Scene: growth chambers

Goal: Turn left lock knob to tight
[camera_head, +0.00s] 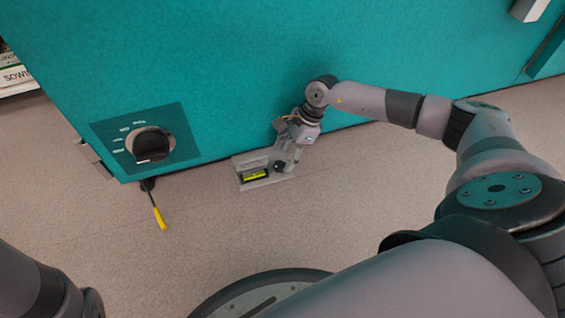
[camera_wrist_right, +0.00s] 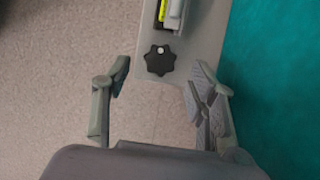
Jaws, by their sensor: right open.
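A small black lobed knob (camera_wrist_right: 160,59) sits on a grey metal plate (camera_wrist_right: 185,82) in the right wrist view; I take it to be the lock knob. In the head view the knob (camera_head: 280,167) is a small dark spot on the plate at the foot of the teal cabinet. My right gripper (camera_wrist_right: 160,88) is open, one finger on each side, with the knob centred just beyond the fingertips. It touches nothing that I can see. In the head view the right gripper (camera_head: 289,153) hangs over the plate and partly covers it. My left gripper is not in view.
A yellow-green level (camera_head: 255,174) lies on the plate beside the knob. The teal cabinet (camera_head: 230,60) rises close behind. A large black dial (camera_head: 151,146) is on its panel, left of the plate. A yellow-tipped rod (camera_head: 158,214) sticks out below. The floor (camera_head: 230,235) in front is clear.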

